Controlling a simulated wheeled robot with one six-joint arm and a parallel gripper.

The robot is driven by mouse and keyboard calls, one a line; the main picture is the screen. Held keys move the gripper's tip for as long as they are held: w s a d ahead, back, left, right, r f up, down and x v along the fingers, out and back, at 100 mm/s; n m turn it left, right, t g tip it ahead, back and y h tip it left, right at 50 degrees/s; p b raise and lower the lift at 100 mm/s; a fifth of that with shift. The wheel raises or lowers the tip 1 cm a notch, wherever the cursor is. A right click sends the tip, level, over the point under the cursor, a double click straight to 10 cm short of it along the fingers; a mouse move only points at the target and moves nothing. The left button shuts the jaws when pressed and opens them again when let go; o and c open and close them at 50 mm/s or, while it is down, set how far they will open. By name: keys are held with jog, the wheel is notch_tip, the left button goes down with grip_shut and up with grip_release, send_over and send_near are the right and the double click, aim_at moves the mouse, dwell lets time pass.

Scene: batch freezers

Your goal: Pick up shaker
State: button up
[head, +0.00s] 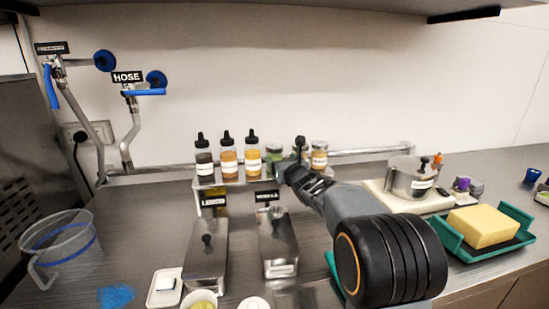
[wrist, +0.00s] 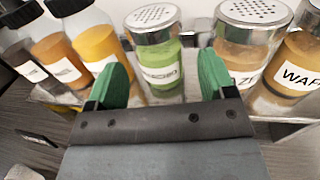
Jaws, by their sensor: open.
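Shakers with perforated metal lids stand in a row on a small raised shelf. In the wrist view a green-filled shaker (wrist: 158,55) stands upright between my gripper's (wrist: 161,75) two green fingers, slightly beyond them. The fingers are open and hold nothing. A second shaker (wrist: 245,45) with tan contents is behind and right of the right finger, and another shaker (wrist: 297,72) is at the right edge. In the head view my gripper (head: 287,172) is at the shelf front and partly hides the row. The green shaker (head: 274,152) and a tan one (head: 319,158) show there.
Dark and amber squeeze bottles (head: 228,155) stand left of the shakers. Two lidded metal containers (head: 205,255) sit in front. A clear jug (head: 65,245) is at left. A metal pot (head: 408,180) and a green tray (head: 515,245) with a yellow block (head: 482,226) are at right.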

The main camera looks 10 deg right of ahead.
aim_at(278, 158)
jog(key=shift+w+a+f+p, duration=0.1)
jog(key=shift+w+a+p, duration=0.2)
jog(key=shift+w, duration=0.6)
jog(key=shift+w+a+r+p, duration=0.15)
jog(key=shift+w+p, duration=0.25)
jog(key=shift+w, duration=0.55)
jog(key=shift+w+a+f+p, duration=0.2)
jog(key=shift+w+p, duration=0.15)
jog(key=shift+w, duration=0.55)
jog(key=shift+c, duration=0.3)
jog(key=c, duration=0.6)
